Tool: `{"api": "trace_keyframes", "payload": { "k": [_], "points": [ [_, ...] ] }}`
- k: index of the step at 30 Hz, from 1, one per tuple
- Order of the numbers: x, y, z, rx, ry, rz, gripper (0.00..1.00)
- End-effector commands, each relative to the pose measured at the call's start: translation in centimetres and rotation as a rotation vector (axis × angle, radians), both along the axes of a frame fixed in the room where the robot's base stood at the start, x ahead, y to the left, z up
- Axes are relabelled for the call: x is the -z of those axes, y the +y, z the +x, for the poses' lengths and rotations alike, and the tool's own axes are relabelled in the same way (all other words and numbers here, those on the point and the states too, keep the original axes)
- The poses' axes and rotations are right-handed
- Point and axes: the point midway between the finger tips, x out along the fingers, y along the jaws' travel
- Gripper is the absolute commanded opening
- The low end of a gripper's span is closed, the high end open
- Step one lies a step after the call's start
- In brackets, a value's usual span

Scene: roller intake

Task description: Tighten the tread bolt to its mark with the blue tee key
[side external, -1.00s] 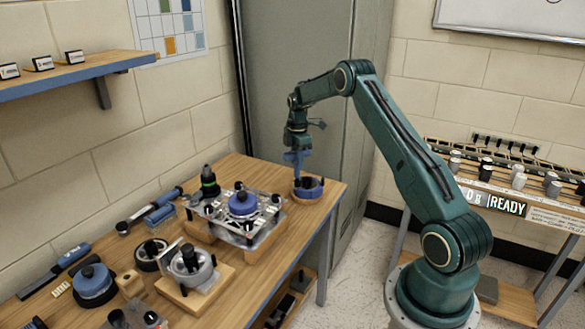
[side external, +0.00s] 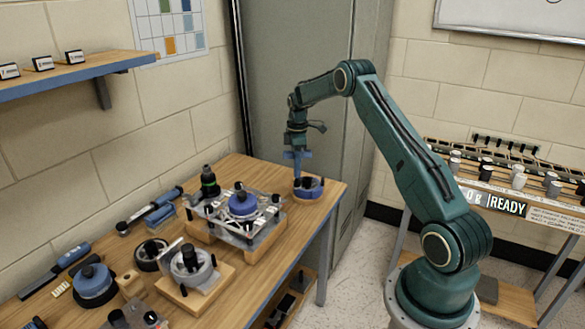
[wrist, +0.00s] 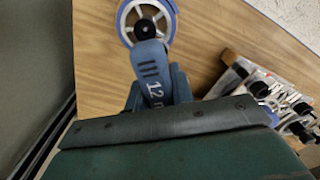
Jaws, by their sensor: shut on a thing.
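My gripper (side external: 297,148) is shut on the blue tee key (side external: 298,157), which hangs with its shank pointing down. Under it a blue-rimmed roller wheel (side external: 309,192) sits at the far right corner of the wooden bench. The key's lower end is at or just above the wheel's middle; I cannot tell how deep it sits. In the wrist view the blue key (wrist: 152,75) carries white marking beginning "12", and it overlaps the lower rim of the wheel (wrist: 166,16). A round black piece (wrist: 144,31) shows by the wheel's hub. The tread bolt and its mark cannot be made out.
A clear-topped fixture with a blue knob (side external: 243,204) stands left of the wheel, with a black and green upright part (side external: 208,182) beside it. Several tools and wheels crowd the nearer bench. The bench edge (side external: 335,200) lies close to the wheel's right.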

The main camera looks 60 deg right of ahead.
Motion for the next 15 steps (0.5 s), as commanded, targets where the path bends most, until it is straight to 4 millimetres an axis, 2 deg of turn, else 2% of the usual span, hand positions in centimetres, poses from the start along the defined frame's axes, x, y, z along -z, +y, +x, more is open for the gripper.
{"api": "trace_keyframes", "payload": {
  "k": [15],
  "points": [
    [-0.06, -0.03, 0.01, 0.064, 0.0, -0.001, 0.0]
  ]
}}
